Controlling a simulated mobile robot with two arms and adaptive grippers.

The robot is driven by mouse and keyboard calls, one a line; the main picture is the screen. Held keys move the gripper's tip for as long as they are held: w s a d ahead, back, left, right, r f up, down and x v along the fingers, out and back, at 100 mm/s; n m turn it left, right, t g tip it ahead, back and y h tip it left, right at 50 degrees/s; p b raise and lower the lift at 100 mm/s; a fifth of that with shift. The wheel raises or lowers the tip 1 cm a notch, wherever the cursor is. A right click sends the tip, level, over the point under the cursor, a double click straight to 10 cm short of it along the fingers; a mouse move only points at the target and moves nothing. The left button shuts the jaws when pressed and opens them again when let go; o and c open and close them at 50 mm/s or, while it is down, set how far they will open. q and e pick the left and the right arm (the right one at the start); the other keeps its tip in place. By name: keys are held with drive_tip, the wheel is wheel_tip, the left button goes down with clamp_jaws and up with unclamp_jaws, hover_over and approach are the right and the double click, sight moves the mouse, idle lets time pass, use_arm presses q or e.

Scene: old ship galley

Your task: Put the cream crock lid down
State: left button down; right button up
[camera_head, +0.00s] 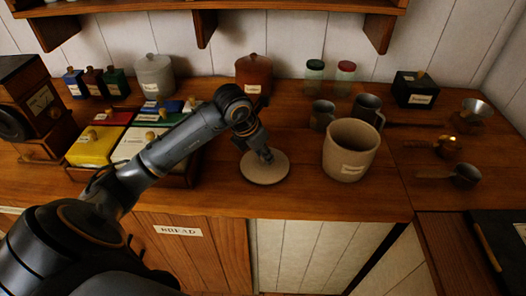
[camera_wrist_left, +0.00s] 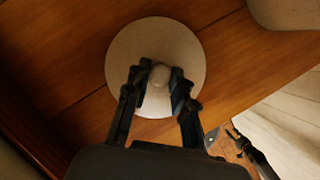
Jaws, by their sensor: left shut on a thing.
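The cream crock lid (camera_head: 277,174) is a round, flat disc with a knob, over the wooden counter left of the open cream crock (camera_head: 351,150). My left gripper (camera_head: 262,154) is above the lid, shut on its knob. In the left wrist view the lid (camera_wrist_left: 187,50) shows as a full disc, with the gripper fingers (camera_wrist_left: 160,80) on either side of the round knob. I cannot tell whether the lid touches the counter. The crock stands upright without a lid; its edge (camera_wrist_left: 287,10) shows in the left wrist view.
A tray with colored lidded boxes (camera_head: 96,147) is to the left. Two grey mugs (camera_head: 322,116) stand behind the crock. Several scoops, one a dark ladle (camera_head: 464,177), lie to the right. The counter's front edge is close to the lid. Bare wood (camera_head: 235,195) lies left of it.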

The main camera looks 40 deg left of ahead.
use_arm(q)
drive_tip(key=shift+f, duration=0.2)
drive_tip(key=c, duration=1.1)
unclamp_jaws()
drive_tip(key=shift+r, duration=0.1)
drive_tip(key=shift+r, duration=0.2)
drive_tip(key=b+v, duration=0.1)
drive_tip(key=v, duration=1.1)
drive_tip(key=shift+f, duration=0.1)
